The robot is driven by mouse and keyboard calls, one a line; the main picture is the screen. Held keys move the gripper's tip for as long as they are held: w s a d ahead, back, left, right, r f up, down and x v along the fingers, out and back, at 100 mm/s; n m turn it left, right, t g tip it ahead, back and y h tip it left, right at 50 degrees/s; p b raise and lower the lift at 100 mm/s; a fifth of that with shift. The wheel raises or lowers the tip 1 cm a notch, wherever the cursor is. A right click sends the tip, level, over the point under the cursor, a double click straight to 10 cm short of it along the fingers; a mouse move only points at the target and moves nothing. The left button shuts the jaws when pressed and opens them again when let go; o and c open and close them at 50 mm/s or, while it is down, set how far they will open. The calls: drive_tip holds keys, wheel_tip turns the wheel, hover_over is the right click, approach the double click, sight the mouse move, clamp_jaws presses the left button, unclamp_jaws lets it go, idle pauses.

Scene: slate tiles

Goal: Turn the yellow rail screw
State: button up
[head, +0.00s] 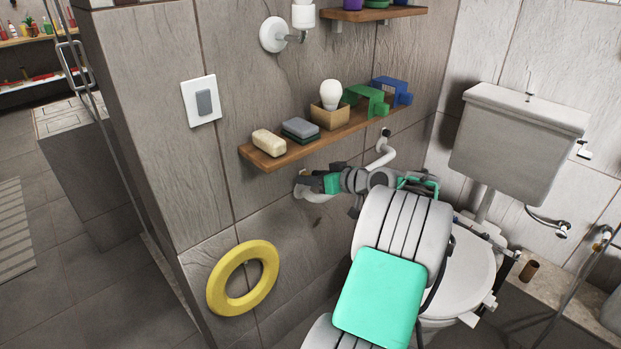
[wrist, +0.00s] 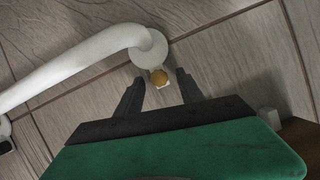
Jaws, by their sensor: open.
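The yellow rail screw (wrist: 159,77) is a small round yellow head on a pale mount just below the round end flange of the white rail (wrist: 78,62) in the wrist view. My gripper (wrist: 160,82) is open, with its dark fingers on either side of the screw and a gap on both sides. I cannot tell how far the fingertips are from the wall. In the head view the white rail (head: 385,152) shows on the wall under the shelf, partly hidden by my arm. My gripper (head: 308,184) is near its left end there; the screw is not visible.
A yellow ring (head: 243,279) is on the wall at lower left. A toilet (head: 466,275) stands to the right.

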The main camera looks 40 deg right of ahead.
drive_tip(key=shift+w+f, duration=0.1)
drive_tip(key=shift+w, duration=0.15)
drive_tip(key=shift+c, duration=0.4)
clamp_jaws()
